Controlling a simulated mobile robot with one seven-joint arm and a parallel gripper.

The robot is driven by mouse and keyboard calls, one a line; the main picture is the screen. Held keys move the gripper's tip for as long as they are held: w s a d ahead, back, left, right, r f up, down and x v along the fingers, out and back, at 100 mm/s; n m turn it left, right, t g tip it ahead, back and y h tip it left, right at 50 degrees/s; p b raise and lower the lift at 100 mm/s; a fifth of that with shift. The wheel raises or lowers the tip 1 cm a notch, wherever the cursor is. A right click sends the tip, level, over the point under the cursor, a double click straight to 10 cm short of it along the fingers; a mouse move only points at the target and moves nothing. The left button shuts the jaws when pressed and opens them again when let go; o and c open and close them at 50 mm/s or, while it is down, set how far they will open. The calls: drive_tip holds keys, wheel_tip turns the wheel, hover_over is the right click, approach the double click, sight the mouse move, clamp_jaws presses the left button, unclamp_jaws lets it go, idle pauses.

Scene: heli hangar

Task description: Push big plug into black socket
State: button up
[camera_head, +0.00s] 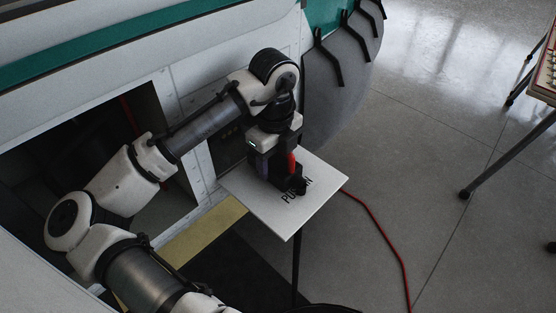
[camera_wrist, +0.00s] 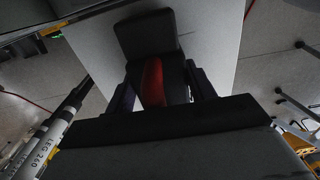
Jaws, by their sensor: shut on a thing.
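The big plug (camera_head: 296,185), black with a red part, is in my gripper (camera_head: 278,176), low over a white lettered board. In the wrist view the plug's black body (camera_wrist: 147,36) and red part (camera_wrist: 153,83) show between the two fingers of my gripper (camera_wrist: 160,92). The gripper is shut on the plug. I cannot tell whether the plug touches the board. A dark recessed panel (camera_head: 227,151) shows in the white hull behind the gripper, partly hidden by my arm. I cannot make out the black socket for certain in either view.
The white board (camera_head: 287,224) stands on a thin dark leg beside the hull. A red cable (camera_head: 384,226) runs from behind it across the floor. A large dark opening (camera_head: 150,120) is in the hull at left. A table (camera_head: 545,80) stands far right, with open floor between.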

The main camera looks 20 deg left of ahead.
drive_tip(key=shift+w+a, duration=0.2)
drive_tip(key=shift+a, duration=0.45)
drive_tip(key=shift+w+a, duration=0.1)
drive_tip(key=shift+a, duration=0.15)
drive_tip(key=o, duration=1.8)
drive_tip(key=shift+a, duration=0.1)
